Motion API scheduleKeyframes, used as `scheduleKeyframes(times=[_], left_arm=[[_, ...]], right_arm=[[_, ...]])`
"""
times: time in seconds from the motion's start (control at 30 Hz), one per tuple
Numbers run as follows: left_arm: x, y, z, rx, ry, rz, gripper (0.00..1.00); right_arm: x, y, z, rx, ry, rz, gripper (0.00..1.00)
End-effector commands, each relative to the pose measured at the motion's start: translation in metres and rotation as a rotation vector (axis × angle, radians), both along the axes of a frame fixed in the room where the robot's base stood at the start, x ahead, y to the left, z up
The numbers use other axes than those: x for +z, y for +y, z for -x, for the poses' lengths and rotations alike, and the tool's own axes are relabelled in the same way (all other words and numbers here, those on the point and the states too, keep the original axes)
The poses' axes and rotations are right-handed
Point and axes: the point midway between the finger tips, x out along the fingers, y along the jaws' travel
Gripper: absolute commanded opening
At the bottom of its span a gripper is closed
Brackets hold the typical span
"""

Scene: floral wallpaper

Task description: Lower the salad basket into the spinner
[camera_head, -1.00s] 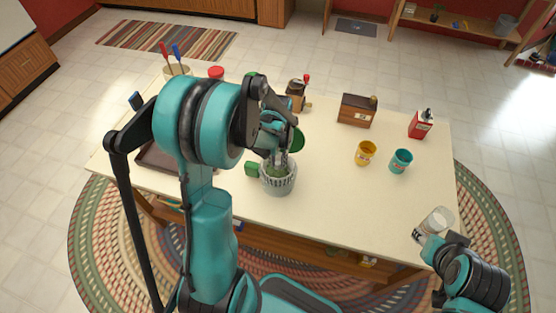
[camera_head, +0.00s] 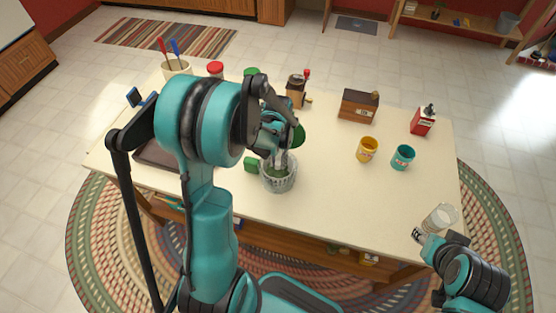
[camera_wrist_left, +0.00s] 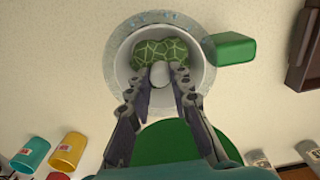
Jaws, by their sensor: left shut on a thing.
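The salad basket (camera_wrist_left: 122,72) is a round white tub with green leaves in it and a pale knob in the middle. My left gripper (camera_head: 283,163) points down over it; its fingers (camera_wrist_left: 161,80) are shut on the basket at the knob. The spinner (camera_head: 279,187) is a clear bowl on the table, and its pale ring (camera_wrist_left: 111,50) shows around the basket in the left wrist view. The basket sits within this ring, upright as far as I see; its depth is unclear. My right gripper (camera_head: 424,240) is beside a glass jar (camera_head: 439,218); its fingers are unclear.
A green block (camera_head: 251,164) stands close beside the spinner. A green round thing (camera_wrist_left: 180,143) is below the wrist camera. Yellow (camera_head: 367,148) and teal (camera_head: 402,157) cups, a wooden box (camera_head: 358,106) and a red container (camera_head: 423,121) stand to the right. A dark tray (camera_head: 165,155) lies left.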

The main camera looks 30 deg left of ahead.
Motion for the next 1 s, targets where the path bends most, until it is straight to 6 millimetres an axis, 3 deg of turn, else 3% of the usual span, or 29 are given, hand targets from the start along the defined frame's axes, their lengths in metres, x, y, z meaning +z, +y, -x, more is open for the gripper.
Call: scheduleKeyframes(times=[0.67,0.7,0.8,1.0], left_arm=[[-0.022,0.0,0.0,0.0,0.0,0.0,0.11],[-0.022,0.0,0.0,0.0,0.0,0.0,0.23],[-0.021,0.0,0.0,0.0,0.0,0.0,0.44],[-0.021,0.0,0.0,0.0,0.0,0.0,0.44]], right_arm=[[-0.019,0.0,0.0,0.0,0.0,0.0,0.4],[-0.02,0.0,0.0,0.0,0.0,0.0,0.4],[-0.018,0.0,0.0,0.0,0.0,0.0,0.4],[-0.018,0.0,0.0,0.0,0.0,0.0,0.4]])
